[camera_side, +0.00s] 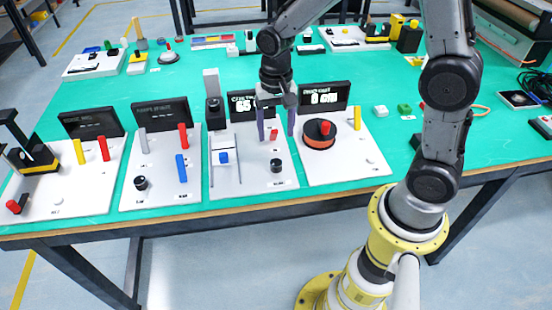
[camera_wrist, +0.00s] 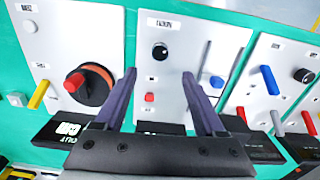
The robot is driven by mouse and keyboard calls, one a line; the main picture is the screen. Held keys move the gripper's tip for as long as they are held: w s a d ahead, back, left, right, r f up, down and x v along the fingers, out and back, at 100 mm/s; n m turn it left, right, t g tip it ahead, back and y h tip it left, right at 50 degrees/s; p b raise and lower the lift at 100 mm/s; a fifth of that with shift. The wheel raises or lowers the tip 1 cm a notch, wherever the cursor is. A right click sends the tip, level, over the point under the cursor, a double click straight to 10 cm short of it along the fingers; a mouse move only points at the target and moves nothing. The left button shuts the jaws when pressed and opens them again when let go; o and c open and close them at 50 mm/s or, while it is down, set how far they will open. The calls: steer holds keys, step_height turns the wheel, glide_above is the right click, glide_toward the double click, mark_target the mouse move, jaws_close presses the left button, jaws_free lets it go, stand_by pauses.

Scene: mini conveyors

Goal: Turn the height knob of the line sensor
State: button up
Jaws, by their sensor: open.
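My gripper (camera_side: 277,132) is open and points down over the third white panel from the left. Its two purple fingers also show in the wrist view (camera_wrist: 159,75), with a gap between them. A black round knob (camera_side: 277,166) with a white mark stands on this panel; in the wrist view the knob (camera_wrist: 159,51) lies beyond the fingertips, about midway between them. A small red part (camera_side: 274,134) sits between the fingers in the picture; it also shows in the wrist view (camera_wrist: 150,97). The small labels are unreadable, so I cannot tell which knob is marked height.
A blue slider (camera_side: 224,158) is on the same panel. The right panel has a black drum with a red handle (camera_side: 319,133) and a yellow lever (camera_side: 357,119). Another black knob (camera_side: 141,183) and a blue lever (camera_side: 181,166) are on the panel to the left. Displays (camera_side: 324,97) stand behind.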

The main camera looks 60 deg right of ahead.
mark_target(276, 163)
step_height(276, 163, down, 11)
steer(key=shift+r, duration=0.2)
steer(key=shift+c, duration=0.2)
jaws_close()
